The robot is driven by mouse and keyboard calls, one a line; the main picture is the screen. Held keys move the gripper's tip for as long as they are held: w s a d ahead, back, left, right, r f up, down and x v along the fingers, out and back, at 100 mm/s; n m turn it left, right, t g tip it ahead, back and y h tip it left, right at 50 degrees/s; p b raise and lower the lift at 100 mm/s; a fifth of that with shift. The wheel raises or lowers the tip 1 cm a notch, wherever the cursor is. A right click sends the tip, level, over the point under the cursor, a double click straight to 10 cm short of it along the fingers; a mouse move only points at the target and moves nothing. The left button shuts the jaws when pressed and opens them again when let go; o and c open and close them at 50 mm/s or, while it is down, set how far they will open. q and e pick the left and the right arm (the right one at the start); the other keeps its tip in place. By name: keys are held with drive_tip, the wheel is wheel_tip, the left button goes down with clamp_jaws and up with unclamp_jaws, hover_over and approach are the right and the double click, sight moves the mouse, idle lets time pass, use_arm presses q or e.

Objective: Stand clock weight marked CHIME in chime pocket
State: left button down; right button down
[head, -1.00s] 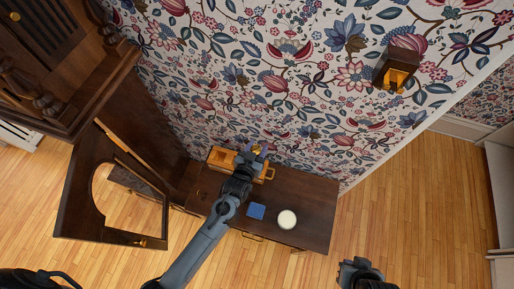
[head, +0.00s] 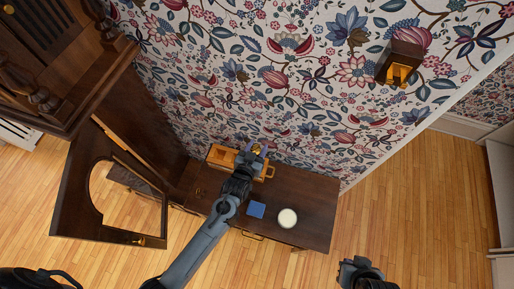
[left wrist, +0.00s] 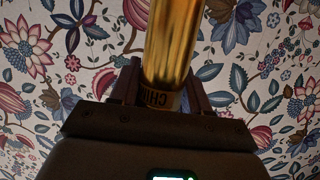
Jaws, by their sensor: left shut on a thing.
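A brass cylindrical weight (left wrist: 172,45) stands up between the jaws of my left gripper (left wrist: 158,92) in the left wrist view. A pale band at its lower end carries upside-down letters reading CHIM, with the rest hidden. In the head view my left gripper (head: 256,150) is shut on this weight over the wooden tray (head: 221,155) at the back of the chest. The arm hides part of the tray, and I cannot make out a chime pocket. My right gripper (head: 361,271) is at the bottom edge, away from the chest; its jaw opening is unclear.
The dark chest top (head: 312,205) holds a blue pad (head: 256,209) and a white round candle-like thing (head: 288,218). A tall wooden clock case (head: 62,75) with an open, glazed door (head: 76,205) stands at left. A lamp (head: 399,70) is on the wall.

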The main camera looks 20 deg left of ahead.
use_arm(q)
drive_tip(key=shift+w+f+b, duration=0.15)
drive_tip(key=shift+f+b, duration=0.1)
drive_tip(key=shift+b, duration=0.1)
drive_tip(key=c, duration=0.6)
unclamp_jaws()
drive_tip(key=shift+o, duration=0.7)
drive_tip(key=shift+s+f, duration=0.2)
drive_tip(key=shift+f, duration=0.3)
drive_tip(key=v, duration=1)
drive_tip(key=shift+s+r, duration=0.25)
drive_tip(key=shift+r, duration=0.2)
drive_tip(key=shift+s+f, duration=0.1)
